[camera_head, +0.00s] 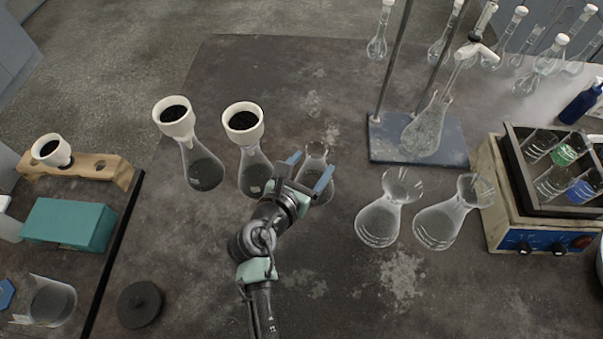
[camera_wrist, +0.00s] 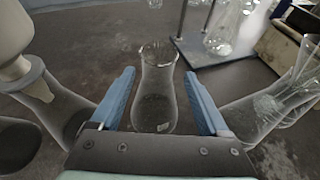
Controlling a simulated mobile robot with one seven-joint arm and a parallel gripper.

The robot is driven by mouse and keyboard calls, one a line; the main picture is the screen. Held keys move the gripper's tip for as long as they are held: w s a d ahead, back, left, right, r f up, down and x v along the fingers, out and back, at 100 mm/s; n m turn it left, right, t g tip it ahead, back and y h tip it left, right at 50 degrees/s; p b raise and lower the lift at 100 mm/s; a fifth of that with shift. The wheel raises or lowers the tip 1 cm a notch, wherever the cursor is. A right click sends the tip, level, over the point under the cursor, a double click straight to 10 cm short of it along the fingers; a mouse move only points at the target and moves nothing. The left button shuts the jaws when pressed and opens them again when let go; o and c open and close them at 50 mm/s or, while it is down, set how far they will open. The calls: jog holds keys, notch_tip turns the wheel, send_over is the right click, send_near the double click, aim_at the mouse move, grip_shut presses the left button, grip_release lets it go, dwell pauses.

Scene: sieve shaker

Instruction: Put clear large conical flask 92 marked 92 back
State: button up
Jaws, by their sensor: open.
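A clear conical flask (camera_head: 316,158) stands upright on the dark table, in a row with two funnel-topped flasks to its left. It also shows in the wrist view (camera_wrist: 155,90), between the two blue fingers. My gripper (camera_head: 311,178) is open, with its fingers on either side of this flask; I cannot tell whether they touch it. Two more clear conical flasks, one (camera_head: 381,215) and another (camera_head: 443,222), stand to the right. No number can be read on any flask, so I cannot tell which is marked 92.
Close left of my gripper stand flasks with white funnels of dark material, one (camera_head: 246,150) and another (camera_head: 192,150). A stand with a blue base (camera_head: 417,141) and a shaker (camera_head: 545,238) are at the right. The table's front middle is clear.

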jog(key=v, duration=0.5)
notch_tip(320, 180, up, 15)
jog(key=m+t+y, duration=0.1)
jog(key=m+t, duration=0.2)
jog(key=m, duration=0.6)
send_over(302, 175)
notch_tip(302, 175, up, 15)
jog(key=w+m+t+y, duration=0.1)
jog(key=m+t, duration=0.2)
jog(key=m, duration=0.5)
jog(key=s+d+r+m+t+y, duration=0.1)
jog(key=s+r+m+t, duration=0.3)
jog(key=r, duration=1)
jog(key=s+d+r+m+t+y, duration=0.2)
jog(key=s+r+m+t, duration=0.2)
jog(key=s+r+m, duration=0.6)
notch_tip(302, 175, up, 5)
jog(key=shift+s+f+t, duration=0.1)
jog(key=shift+s+t, duration=0.3)
jog(key=shift+a, duration=0.1)
